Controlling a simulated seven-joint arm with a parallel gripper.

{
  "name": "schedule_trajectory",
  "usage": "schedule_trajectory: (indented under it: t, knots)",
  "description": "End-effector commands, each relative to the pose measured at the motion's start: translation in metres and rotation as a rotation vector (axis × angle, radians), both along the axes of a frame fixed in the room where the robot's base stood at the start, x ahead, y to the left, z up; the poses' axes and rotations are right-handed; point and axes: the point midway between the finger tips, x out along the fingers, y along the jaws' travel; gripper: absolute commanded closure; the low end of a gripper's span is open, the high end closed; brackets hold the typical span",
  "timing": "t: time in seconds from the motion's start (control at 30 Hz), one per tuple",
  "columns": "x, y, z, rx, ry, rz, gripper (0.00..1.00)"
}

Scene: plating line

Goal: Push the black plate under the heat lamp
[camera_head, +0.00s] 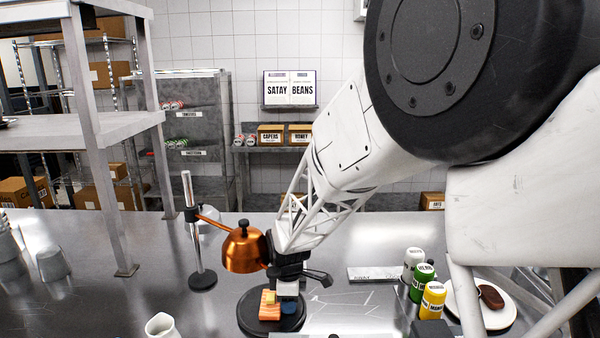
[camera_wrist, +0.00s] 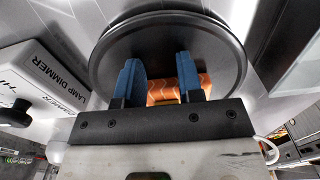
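The black plate (camera_head: 248,310) lies on the steel counter with a piece of striped orange food (camera_head: 269,305) on it; the wrist view also shows the plate (camera_wrist: 165,38) and the food (camera_wrist: 166,91). The copper heat lamp (camera_head: 243,251) hangs from a stand (camera_head: 196,235), behind and slightly left of the plate in the head view. My gripper (camera_head: 288,291) points down over the right part of the plate. In the wrist view its two blue fingers (camera_wrist: 158,64) are apart, with the food seen between and behind them. Whether the fingers touch the plate or food is unclear.
A lamp dimmer box (camera_wrist: 48,72) shows left in the wrist view. Several bottles, including a yellow one (camera_head: 433,300), and a white plate (camera_head: 498,312) with brown food stand on the right. A white jug (camera_head: 161,326) is at the front. A metal shelf post (camera_head: 110,200) stands left.

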Motion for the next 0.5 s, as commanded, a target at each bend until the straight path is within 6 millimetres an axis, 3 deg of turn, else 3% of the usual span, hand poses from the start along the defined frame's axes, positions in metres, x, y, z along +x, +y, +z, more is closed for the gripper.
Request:
schedule_trajectory:
  t: [0.03,0.5]
  knots:
    - [0.003,0.012,0.005,0.005,-0.011,0.017,0.66]
    - [0.002,-0.008,0.005,0.003,-0.009,0.015,0.66]
